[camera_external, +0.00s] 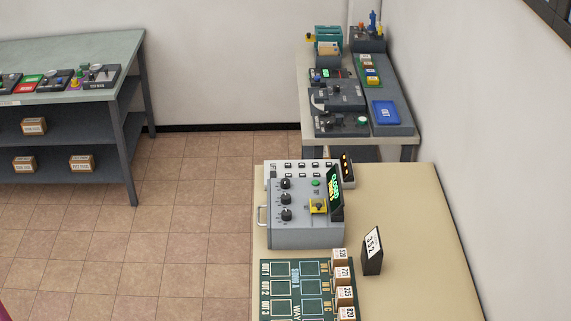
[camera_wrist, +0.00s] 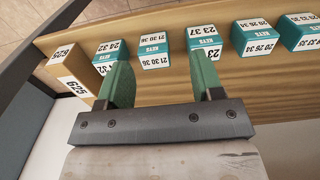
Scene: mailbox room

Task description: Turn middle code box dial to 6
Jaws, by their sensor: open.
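The grey code box (camera_external: 305,228) stands on the cream table in the external view. Its sloped face carries three black dials in a column, and the middle dial (camera_external: 286,199) sits between the other two. The dial's number is too small to read. My gripper (camera_wrist: 161,75) shows only in the wrist view, with its two green fingers apart and nothing visible between them. It is over a wooden shelf with small boxes, and the code box is not in that view.
A card on a black stand (camera_external: 372,251) and a green sorting board (camera_external: 283,290) share the cream table (camera_external: 415,205). Teal and white numbered boxes (camera_wrist: 155,55) line the wooden shelf (camera_wrist: 275,90). The tiled floor (camera_external: 190,230) left of the cream table is clear.

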